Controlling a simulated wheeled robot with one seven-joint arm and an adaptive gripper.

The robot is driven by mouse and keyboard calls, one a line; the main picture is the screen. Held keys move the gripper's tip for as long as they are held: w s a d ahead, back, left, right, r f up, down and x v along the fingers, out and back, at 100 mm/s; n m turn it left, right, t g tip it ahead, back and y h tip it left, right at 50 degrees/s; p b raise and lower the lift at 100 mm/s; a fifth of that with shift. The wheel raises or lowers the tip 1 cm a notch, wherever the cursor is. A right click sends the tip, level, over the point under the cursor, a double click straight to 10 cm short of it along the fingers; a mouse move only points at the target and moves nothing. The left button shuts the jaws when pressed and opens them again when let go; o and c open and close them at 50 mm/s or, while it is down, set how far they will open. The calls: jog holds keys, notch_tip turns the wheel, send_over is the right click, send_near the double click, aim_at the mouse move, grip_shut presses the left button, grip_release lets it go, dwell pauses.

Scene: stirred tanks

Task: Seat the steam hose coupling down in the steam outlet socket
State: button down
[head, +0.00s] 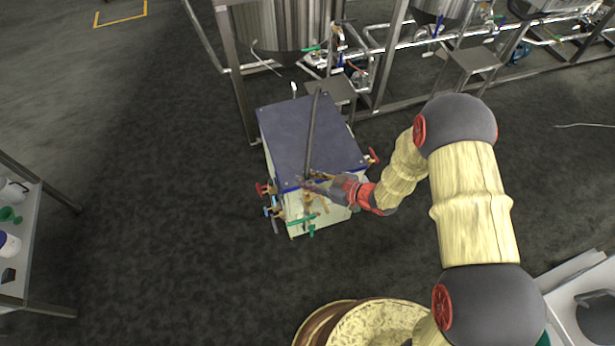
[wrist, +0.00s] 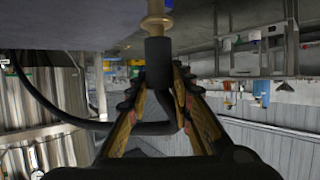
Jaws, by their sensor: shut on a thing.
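My gripper (head: 316,187) is at the front edge of a box unit with a dark blue top (head: 285,130) in the head view. In the wrist view my gripper (wrist: 159,82) is shut on the black sleeve of the steam hose coupling (wrist: 157,58). Its pale brass end (wrist: 155,24) sticks out beyond the fingertips toward the upper picture edge. The black hose (wrist: 62,116) loops away to the left, and the dark hose (head: 312,125) crosses the blue top in the head view. I cannot make out the steam outlet socket or whether the coupling touches it.
Red-handled valves (head: 264,189) and a green-handled valve (head: 303,220) stick out from the box. Steel tanks (head: 280,25) with pipes stand behind it. A shelf (head: 35,250) is at the left. The floor left of the box is clear.

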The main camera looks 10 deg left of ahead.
jog(key=shift+f+b, duration=0.55)
jog(key=shift+f, duration=0.4)
jog(key=shift+f+b, duration=0.85)
jog(key=shift+f, duration=1)
dwell(3.1)
jog(key=c, duration=1.5)
grip_release()
jog(key=shift+o, duration=1.3)
jog(key=shift+o, duration=1.2)
jog(key=shift+r, duration=0.15)
